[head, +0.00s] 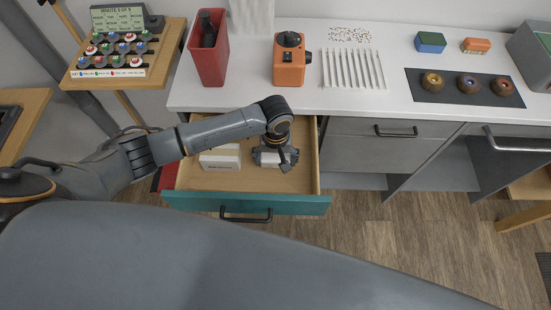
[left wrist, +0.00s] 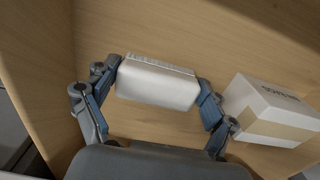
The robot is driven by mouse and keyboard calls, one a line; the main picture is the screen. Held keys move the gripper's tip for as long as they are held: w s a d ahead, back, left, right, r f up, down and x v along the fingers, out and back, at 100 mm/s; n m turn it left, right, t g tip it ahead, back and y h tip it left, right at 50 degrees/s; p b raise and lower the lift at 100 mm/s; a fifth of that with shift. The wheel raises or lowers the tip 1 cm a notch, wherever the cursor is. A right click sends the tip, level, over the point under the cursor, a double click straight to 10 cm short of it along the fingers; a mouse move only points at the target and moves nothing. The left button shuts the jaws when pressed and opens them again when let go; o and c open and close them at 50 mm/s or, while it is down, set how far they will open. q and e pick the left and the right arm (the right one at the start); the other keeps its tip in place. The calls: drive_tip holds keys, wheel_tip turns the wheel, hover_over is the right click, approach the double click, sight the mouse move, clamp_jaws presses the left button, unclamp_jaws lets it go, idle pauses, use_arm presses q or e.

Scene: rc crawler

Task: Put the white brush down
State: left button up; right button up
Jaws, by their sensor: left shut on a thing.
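My left gripper (head: 275,157) reaches down into the open drawer (head: 245,203). In the left wrist view its two fingers (left wrist: 158,92) are shut on the white brush (left wrist: 157,84), one finger at each end. The brush is a white block with a ridged, bristle-like strip along its far edge. It is over the wooden drawer floor (left wrist: 190,35); I cannot tell whether it touches the floor. In the head view the gripper largely hides the brush. My right gripper is in neither view.
A white box with a tan band (head: 220,160) lies in the drawer beside the gripper; it also shows in the left wrist view (left wrist: 270,112). On the counter above stand a red bin (head: 208,60), an orange device (head: 289,65) and white sticks (head: 352,69).

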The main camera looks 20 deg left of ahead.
sight(276, 159)
use_arm(q)
drive_tip(key=shift+f, duration=0.2)
drive_tip(key=o, duration=1)
drive_tip(key=shift+c, duration=0.2)
wheel_tip(276, 159, up, 12)
idle(0.4)
